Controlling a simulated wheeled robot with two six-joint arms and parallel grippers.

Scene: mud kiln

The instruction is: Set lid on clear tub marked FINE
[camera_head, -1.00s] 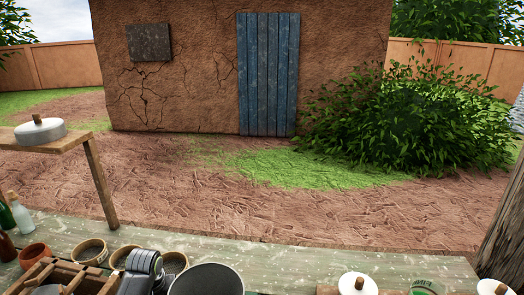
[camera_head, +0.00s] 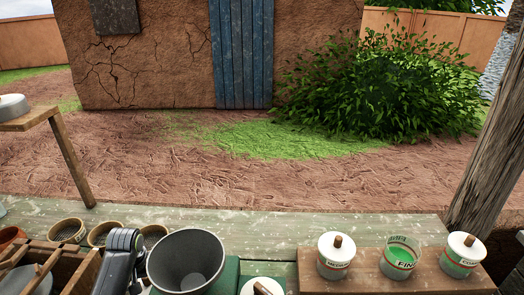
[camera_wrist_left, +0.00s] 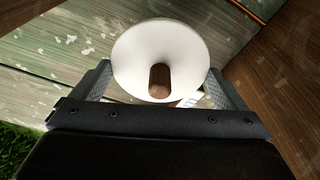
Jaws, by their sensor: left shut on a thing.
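The clear tub marked FINE (camera_head: 400,262) stands upright and open on a brown board, with green contents showing. My left gripper (camera_wrist_left: 158,72) is shut on a white round lid (camera_wrist_left: 160,35) with a brown wooden knob, one finger on each side of it. A white lid with a wooden knob (camera_head: 262,288) also shows at the bottom edge of the head view, partly cut off; I cannot tell whether it is the held one. My grey left arm shows at the lower left, its fingers not clear there. My right gripper is out of view.
Lidded tubs stand left (camera_head: 336,262) and right (camera_head: 463,258) of the FINE tub, close to it, on the brown board (camera_head: 320,287). A dark grey pot (camera_head: 187,262), small clay pots and a wooden crate (camera_head: 85,268) stand to the left. The bench behind the pot is bare.

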